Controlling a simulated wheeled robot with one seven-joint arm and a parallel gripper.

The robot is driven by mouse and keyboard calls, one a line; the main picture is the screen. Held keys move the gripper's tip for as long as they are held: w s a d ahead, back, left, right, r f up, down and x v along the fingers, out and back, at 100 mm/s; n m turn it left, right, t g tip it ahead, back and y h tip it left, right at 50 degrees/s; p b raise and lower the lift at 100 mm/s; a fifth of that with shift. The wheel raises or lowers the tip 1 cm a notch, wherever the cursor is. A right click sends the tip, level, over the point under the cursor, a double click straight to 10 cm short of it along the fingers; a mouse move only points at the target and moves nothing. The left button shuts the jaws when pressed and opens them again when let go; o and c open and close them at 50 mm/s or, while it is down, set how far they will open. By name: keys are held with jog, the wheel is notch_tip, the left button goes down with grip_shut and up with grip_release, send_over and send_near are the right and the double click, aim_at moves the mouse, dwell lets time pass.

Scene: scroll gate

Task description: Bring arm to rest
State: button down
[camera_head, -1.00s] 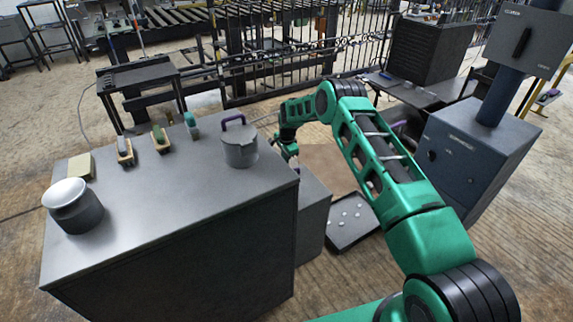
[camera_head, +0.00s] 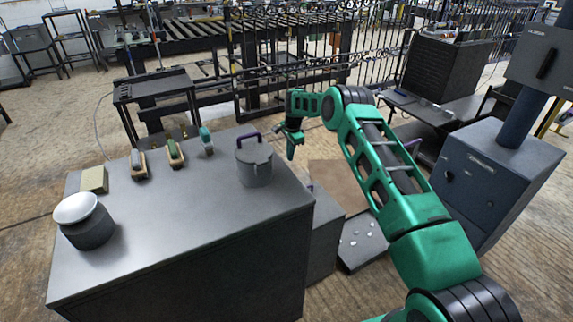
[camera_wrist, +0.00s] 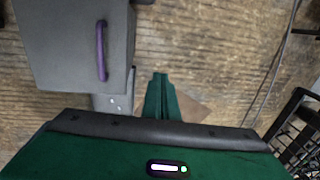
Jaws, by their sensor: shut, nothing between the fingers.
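My green arm reaches out over the floor to the right of the grey bench in the head view. My gripper (camera_head: 291,151) hangs pointing down near the bench's far right corner, apart from the bench top. In the wrist view my gripper (camera_wrist: 160,78) shows its two green fingers together, with nothing between them. Below it lies wooden floor with part of a brown mat (camera_wrist: 188,108).
The grey bench (camera_head: 190,225) holds a lidded pot (camera_head: 254,167), several brushes, and a dark jar (camera_head: 88,226) with a white top. A blue-grey cabinet (camera_head: 490,185) stands right. A tray (camera_head: 360,245) with small pale pieces lies on the floor. A fence (camera_head: 300,85) stands behind.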

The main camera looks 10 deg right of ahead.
jog(key=s+d+r+n, duration=0.1)
jog(key=s+d+r, duration=0.15)
jog(key=r, duration=0.35)
jog(key=s+d+r+n+h, duration=0.1)
jog(key=s+d+r, duration=0.15)
jog(key=r, duration=0.35)
jog(key=s+d+r+n, duration=0.1)
jog(key=s+d+r, duration=0.1)
jog(key=s+r, duration=0.35)
jog(key=s+d+r+n, duration=0.1)
jog(key=s+d+r, duration=0.3)
jog(key=s+r, duration=0.35)
jog(key=s+d+r+n, duration=0.1)
jog(key=s+d+r, duration=0.3)
jog(key=s+r, duration=0.3)
jog(key=s+d+r+n+g, duration=0.1)
jog(key=s, duration=1)
jog(key=s+d+r+n, duration=0.1)
jog(key=s+d+r, duration=0.1)
jog(key=s, duration=0.9)
jog(key=s+a+f+n, duration=0.1)
jog(key=s+a+f, duration=0.1)
jog(key=s, duration=0.8)
jog(key=s+a+f+n+y, duration=0.1)
jog(key=s+a+f, duration=0.1)
jog(key=s, duration=0.8)
jog(key=shift+s+f+g, duration=0.2)
jog(key=shift+g, duration=0.1)
